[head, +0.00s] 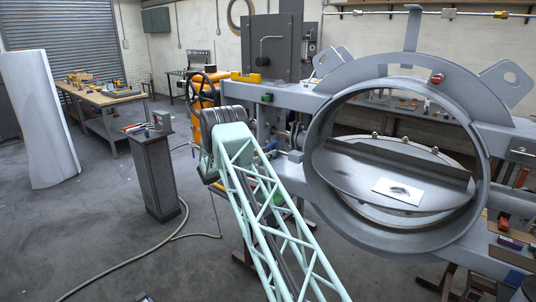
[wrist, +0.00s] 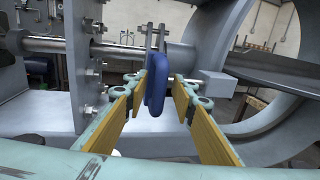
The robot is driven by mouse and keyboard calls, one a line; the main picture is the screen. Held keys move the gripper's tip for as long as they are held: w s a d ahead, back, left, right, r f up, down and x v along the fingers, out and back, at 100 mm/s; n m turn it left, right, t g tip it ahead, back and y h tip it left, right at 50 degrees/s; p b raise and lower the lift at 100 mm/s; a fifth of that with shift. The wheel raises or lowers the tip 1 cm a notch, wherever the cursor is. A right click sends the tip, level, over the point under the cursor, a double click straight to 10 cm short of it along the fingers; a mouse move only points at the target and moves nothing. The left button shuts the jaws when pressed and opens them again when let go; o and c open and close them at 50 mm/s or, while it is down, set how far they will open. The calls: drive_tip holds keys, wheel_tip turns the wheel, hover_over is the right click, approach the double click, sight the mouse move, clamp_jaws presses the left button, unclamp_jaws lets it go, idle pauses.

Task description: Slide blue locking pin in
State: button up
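The blue locking pin's handle (wrist: 156,88) stands upright in the middle of the wrist view, at a bracket beside a horizontal steel rod (wrist: 120,50). My gripper (wrist: 160,86) is open, with one yellow-padded finger on each side of the handle. The left finger is close to the handle; I cannot tell whether it touches. A gap shows between the handle and the right finger. How far the pin sits in its hole is hidden. In the head view the gripper is hidden behind my mint-green arm, and I cannot make out the pin.
A large grey ring housing (head: 313,180) with a tilted damper disc (head: 345,172) stands at the right of the head view. A bolted grey flange (wrist: 82,70) is close at the left in the wrist view. A grey pedestal (head: 155,175) and workbench (head: 100,98) stand farther left.

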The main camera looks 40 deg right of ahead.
clamp_jaws()
drive_tip(key=shift+d, duration=0.1)
